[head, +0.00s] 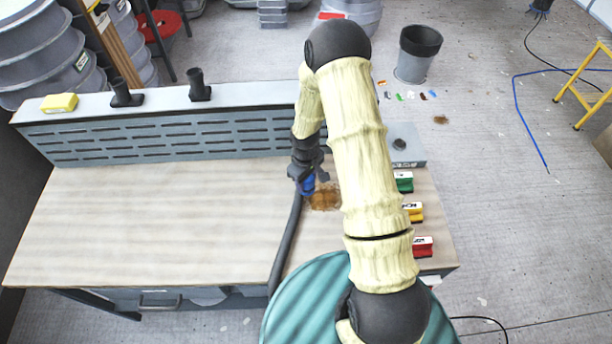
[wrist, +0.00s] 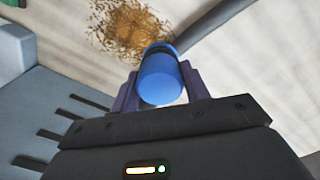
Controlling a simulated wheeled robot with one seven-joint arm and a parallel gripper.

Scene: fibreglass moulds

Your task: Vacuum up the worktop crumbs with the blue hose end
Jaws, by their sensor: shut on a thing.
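My gripper (head: 307,178) is low over the worktop (head: 150,215), shut on the blue hose end (wrist: 162,78). The blue hose end also shows in the head view (head: 308,184), partly hidden by the gripper. A dark grey hose (head: 286,240) runs from it down over the worktop's front edge. A patch of brown crumbs (head: 325,197) lies on the worktop just right of the hose end. In the wrist view the crumbs (wrist: 130,28) lie just beyond the hose end's tip. I cannot tell whether the hose end touches the worktop.
A slotted grey extraction panel (head: 170,140) stands along the worktop's back, with a yellow block (head: 60,103) on top. Green (head: 403,181), yellow (head: 413,211) and red (head: 423,246) handled blocks line the right edge. The worktop's left half is clear.

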